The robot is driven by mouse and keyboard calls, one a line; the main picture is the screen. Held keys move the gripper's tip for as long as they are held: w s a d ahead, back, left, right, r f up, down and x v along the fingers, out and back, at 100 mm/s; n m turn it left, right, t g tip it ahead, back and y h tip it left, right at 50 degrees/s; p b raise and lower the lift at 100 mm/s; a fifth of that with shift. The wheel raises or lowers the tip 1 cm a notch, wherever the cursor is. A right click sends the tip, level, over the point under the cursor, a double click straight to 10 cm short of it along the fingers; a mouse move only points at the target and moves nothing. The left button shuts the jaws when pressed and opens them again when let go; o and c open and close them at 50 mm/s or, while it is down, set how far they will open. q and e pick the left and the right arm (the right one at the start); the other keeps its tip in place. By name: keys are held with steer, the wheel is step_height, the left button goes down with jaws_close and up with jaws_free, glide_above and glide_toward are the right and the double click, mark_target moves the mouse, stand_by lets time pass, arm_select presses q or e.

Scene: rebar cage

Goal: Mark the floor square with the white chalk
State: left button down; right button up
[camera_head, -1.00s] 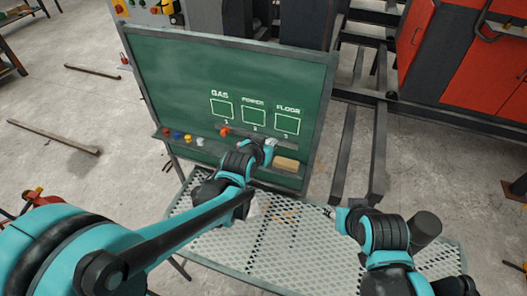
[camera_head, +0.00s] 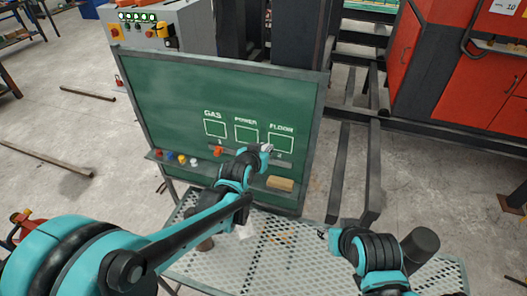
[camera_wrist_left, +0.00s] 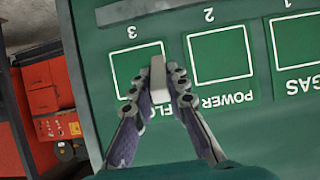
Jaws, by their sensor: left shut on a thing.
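The green chalkboard (camera_head: 180,105) carries three outlined squares: gas (camera_head: 215,129), power (camera_head: 246,134) and floor (camera_head: 281,144). The floor square, labelled 3, also shows upside down in the left wrist view (camera_wrist_left: 128,72). My left gripper (camera_head: 267,149) is at the lower left of the floor square in the head view. It is shut on the white chalk (camera_wrist_left: 158,75), whose tip overlaps the square's edge in the left wrist view. I cannot tell whether the chalk touches the board. No mark shows inside the floor square. My right gripper (camera_head: 324,234) is over the mesh table, its jaws unclear.
The board's ledge holds small coloured pieces (camera_head: 170,156) at left and a tan eraser (camera_head: 280,183) at right. An orange piece (camera_head: 218,150) is below the gas square. The mesh table (camera_head: 215,267) stands in front. Red cabinets (camera_head: 440,60) are behind, right.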

arm_select(q)
steer(key=shift+w+d, duration=0.25)
steer(key=shift+w, duration=0.5)
stand_by(0.6)
steer(key=shift+s+d, duration=0.35)
steer(key=shift+d, duration=0.75)
steer(key=shift+s+d, duration=0.4)
steer(key=shift+d, duration=0.75)
steer(key=shift+s+d, duration=0.35)
steer(key=shift+d, duration=0.75)
steer(key=shift+w+a, duration=0.35)
steer(key=shift+a, duration=0.75)
steer(key=shift+w+a, duration=0.4)
steer(key=shift+a, duration=0.75)
steer(key=shift+w+a, duration=0.35)
steer(key=shift+a, duration=0.75)
steer(key=shift+r+p, duration=0.4)
steer(key=shift+r, duration=0.35)
steer(key=shift+s+d, duration=0.4)
steer(key=shift+d, duration=0.7)
steer(key=shift+s+d, duration=0.35)
steer(key=shift+d, duration=0.8)
steer(key=shift+s+d, duration=0.4)
steer(key=shift+d, duration=0.7)
